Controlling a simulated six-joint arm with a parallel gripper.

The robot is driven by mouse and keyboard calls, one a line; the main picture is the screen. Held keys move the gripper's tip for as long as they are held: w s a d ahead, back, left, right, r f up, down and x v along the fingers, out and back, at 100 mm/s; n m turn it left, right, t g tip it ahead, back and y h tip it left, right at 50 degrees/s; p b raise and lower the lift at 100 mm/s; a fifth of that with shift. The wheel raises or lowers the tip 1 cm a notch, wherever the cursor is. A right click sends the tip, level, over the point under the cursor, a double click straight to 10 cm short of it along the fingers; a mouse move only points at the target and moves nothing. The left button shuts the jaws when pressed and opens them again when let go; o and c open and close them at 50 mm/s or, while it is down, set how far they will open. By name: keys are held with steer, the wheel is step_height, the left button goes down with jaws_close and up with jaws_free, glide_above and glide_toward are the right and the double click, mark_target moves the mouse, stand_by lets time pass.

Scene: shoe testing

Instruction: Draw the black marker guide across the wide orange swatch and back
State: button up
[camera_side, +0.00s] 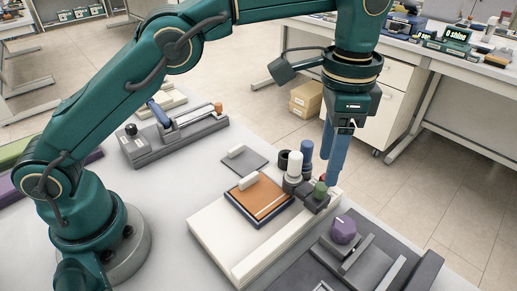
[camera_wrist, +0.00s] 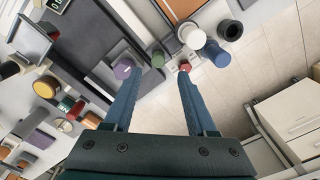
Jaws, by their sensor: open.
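The wide orange swatch (camera_side: 265,202) lies in a dark-edged frame on a pale board in the side view, with a small white block (camera_side: 248,181) near its far edge. A dark block with a green knob (camera_side: 320,188) stands right of the swatch. It may be the marker guide, but I cannot tell for sure. The green knob shows in the wrist view (camera_wrist: 158,60) beyond the gap between my fingers. My gripper (camera_side: 331,180) points down, open and empty, close to this knob and a red knob. In the wrist view my gripper's (camera_wrist: 160,78) fingers are apart.
White (camera_side: 294,163) and blue (camera_side: 306,150) cylinders stand close left of my fingers. A red knob (camera_wrist: 184,67) is by one fingertip. A purple knob (camera_side: 344,229) sits on a grey fixture in front. A grey pad (camera_side: 244,159) lies behind the swatch.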

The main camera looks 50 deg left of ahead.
mark_target(321, 185)
steer(key=shift+w+d+f, duration=0.1)
steer(key=shift+w+d, duration=0.1)
steer(key=shift+w, duration=0.1)
steer(key=h, duration=0.1)
steer(key=f+t+h, duration=0.1)
steer(key=t, duration=0.1)
steer(key=shift+s+d+f+m+h, duration=0.2)
steer(key=shift+d+f+m+h, duration=0.05)
steer(key=shift+m+h, duration=0.15)
steer(key=shift+s+a+r+n+t, duration=0.15)
steer(key=shift+s+a+t, duration=0.1)
steer(key=shift+s+a, duration=0.3)
steer(key=shift+s+a+r+n+t, duration=0.15)
steer(key=shift+s+a+t, duration=0.1)
steer(key=shift+s+a, duration=0.25)
steer(key=shift+s+a+r, duration=0.1)
steer(key=shift+s+a, duration=0.1)
steer(key=shift+s, duration=0.05)
steer(key=shift+w+x, duration=0.2)
steer(key=shift+x, duration=2.1)
